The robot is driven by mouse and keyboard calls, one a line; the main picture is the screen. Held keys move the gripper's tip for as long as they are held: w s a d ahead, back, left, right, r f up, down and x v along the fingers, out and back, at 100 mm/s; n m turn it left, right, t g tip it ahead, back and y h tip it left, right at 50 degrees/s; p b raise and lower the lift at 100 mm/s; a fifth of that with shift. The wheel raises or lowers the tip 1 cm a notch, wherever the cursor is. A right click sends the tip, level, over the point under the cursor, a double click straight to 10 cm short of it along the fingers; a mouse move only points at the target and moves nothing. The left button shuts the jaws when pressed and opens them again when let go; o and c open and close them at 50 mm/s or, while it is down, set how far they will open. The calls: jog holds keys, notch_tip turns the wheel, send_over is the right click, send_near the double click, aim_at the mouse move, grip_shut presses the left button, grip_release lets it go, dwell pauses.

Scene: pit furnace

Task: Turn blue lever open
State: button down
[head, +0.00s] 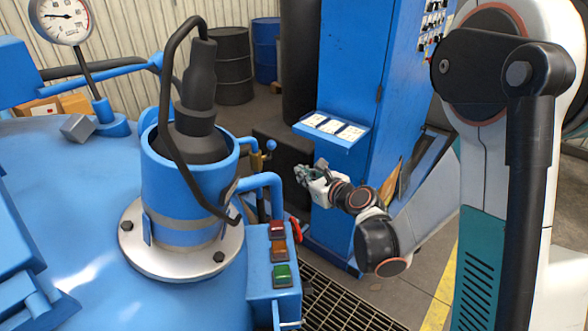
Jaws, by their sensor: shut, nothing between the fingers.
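A small blue lever with a round knob (271,146) sits beside a brass-coloured fitting (257,161), just right of the blue cylinder on the furnace lid. The lever is small in the head view, so its exact angle is hard to tell. My gripper (301,173) is to the right of the lever and slightly lower in the picture, apart from it. Its fingers point up and left. They are shut, with nothing held.
A button box (262,290) with red, orange and green buttons stands below the bent blue pipe (262,182). A red handle (295,229) is near it. A blue cabinet (372,60) with a sloped panel stands behind my gripper. Floor grating (345,305) lies below.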

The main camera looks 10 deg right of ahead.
jog(key=b, duration=0.2)
send_near(269, 151)
notch_tip(269, 151, down, 4)
jog(key=d, duration=0.1)
jog(key=w, duration=0.1)
jog(key=w+a+r, duration=0.1)
jog(key=w+r, duration=0.1)
jog(key=shift+a+r, duration=0.15)
jog(key=shift+a, duration=0.15)
jog(key=shift+r, duration=0.1)
jog(key=shift+w+a+r+g+p, duration=0.1)
jog(key=shift+w+r+g+p, duration=0.1)
jog(key=shift+g+p, duration=0.3)
